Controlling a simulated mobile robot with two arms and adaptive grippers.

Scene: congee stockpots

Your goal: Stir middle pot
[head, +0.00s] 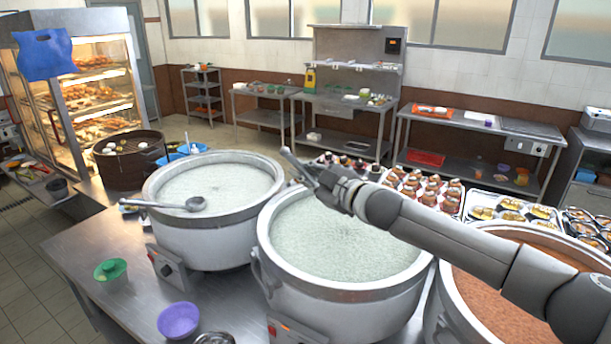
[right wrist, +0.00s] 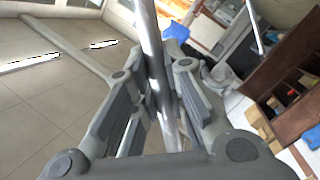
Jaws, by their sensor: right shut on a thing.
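The middle pot (head: 335,291) is a large steel stockpot full of pale, speckled congee (head: 340,243). My right gripper (head: 316,178) is over its far rim, with the arm coming in from the right. It is shut on a metal rod, seemingly a ladle handle (head: 295,163), whose end sticks up to the left. In the right wrist view the shiny handle (right wrist: 153,50) passes between the fingers. Its lower end is hidden, so I cannot tell whether it is in the congee. My left gripper is not in view.
The left pot (head: 207,243) holds pale congee, with another ladle (head: 190,204) across its rim. The right pot (head: 448,309) holds brown food. A green bowl (head: 110,269) and a purple bowl (head: 178,319) stand in front. Trays of filled cups (head: 430,190) lie behind.

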